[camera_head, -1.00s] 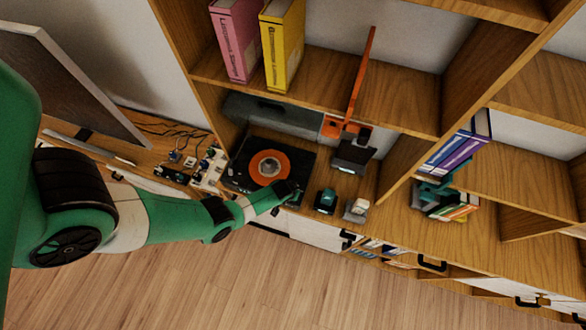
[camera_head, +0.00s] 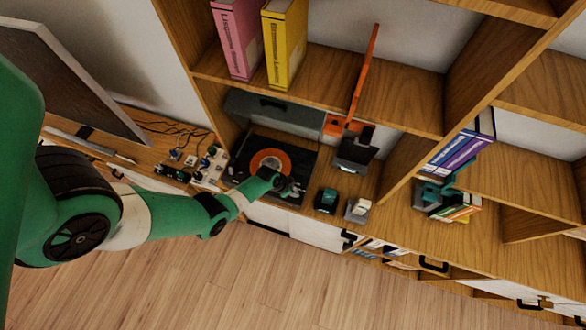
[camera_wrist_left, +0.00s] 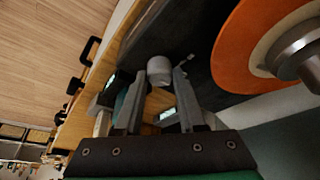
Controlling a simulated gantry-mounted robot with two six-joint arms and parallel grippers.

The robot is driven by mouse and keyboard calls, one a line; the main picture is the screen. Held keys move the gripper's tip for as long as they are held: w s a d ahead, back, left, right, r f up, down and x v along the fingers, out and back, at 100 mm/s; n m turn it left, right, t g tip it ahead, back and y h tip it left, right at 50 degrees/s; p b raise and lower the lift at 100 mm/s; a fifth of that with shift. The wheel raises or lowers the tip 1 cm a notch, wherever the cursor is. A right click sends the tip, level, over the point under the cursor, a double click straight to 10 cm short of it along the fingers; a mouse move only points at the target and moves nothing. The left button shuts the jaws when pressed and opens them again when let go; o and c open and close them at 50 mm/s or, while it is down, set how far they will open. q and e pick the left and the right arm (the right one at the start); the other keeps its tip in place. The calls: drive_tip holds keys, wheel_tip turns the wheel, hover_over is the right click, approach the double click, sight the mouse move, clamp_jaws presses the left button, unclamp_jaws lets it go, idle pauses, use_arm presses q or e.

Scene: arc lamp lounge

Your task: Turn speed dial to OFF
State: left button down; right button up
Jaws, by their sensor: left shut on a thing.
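In the left wrist view the orange label (camera_wrist_left: 232,60) and a metal spindle (camera_wrist_left: 300,55) are at the right. My left gripper (camera_head: 297,190) is at the deck's front right corner. In the left wrist view its fingers (camera_wrist_left: 160,76) are shut on a small pale grey round knob (camera_wrist_left: 158,66), which looks like the speed dial. Any marking on the dial is too small to read. My right gripper is not in view.
A dark teal object (camera_head: 327,200) and a small grey-white object (camera_head: 357,209) stand just right of the deck. An orange upright piece (camera_head: 364,75) is behind. Small boxes with knobs and cables (camera_head: 208,165) lie left. Open floor (camera_head: 240,290) is in front.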

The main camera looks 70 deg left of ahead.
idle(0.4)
use_arm(q)
drive_tip(key=c, duration=0.5)
unclamp_jaws()
drive_tip(key=shift+r, duration=0.1)
drive_tip(key=p+v, duration=0.8)
drive_tip(key=v, duration=0.3)
drive_tip(key=shift+r, duration=0.15)
drive_tip(key=shift+s, duration=0.15)
